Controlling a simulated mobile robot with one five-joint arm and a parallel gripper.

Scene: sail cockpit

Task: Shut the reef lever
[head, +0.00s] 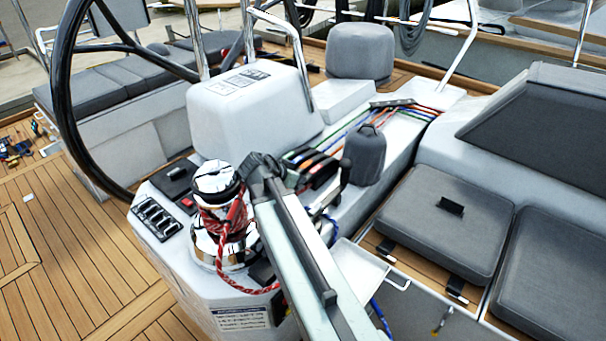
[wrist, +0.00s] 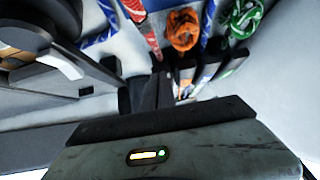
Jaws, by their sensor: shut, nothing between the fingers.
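A bank of black rope clutches (head: 318,167) sits on the white deck beside the covered winch, with coloured lines running into it. In the wrist view the dark clutch levers (wrist: 205,68) lie side by side beyond my gripper, near red, blue, orange and green ropes. I cannot tell which one is the reef lever, or whether it is open or shut. My gripper (wrist: 152,90) is shut and empty, with its fingertips close to the levers; contact cannot be made out. In the head view my arm hides part of this area, and the gripper is not clear there.
A chrome winch (head: 222,215) with red rope stands left of my arm. A grey covered winch (head: 365,155) stands close on the right. The steering wheel (head: 62,90) is at left. Grey seat cushions (head: 440,225) lie right. Teak floor (head: 80,250) is open at lower left.

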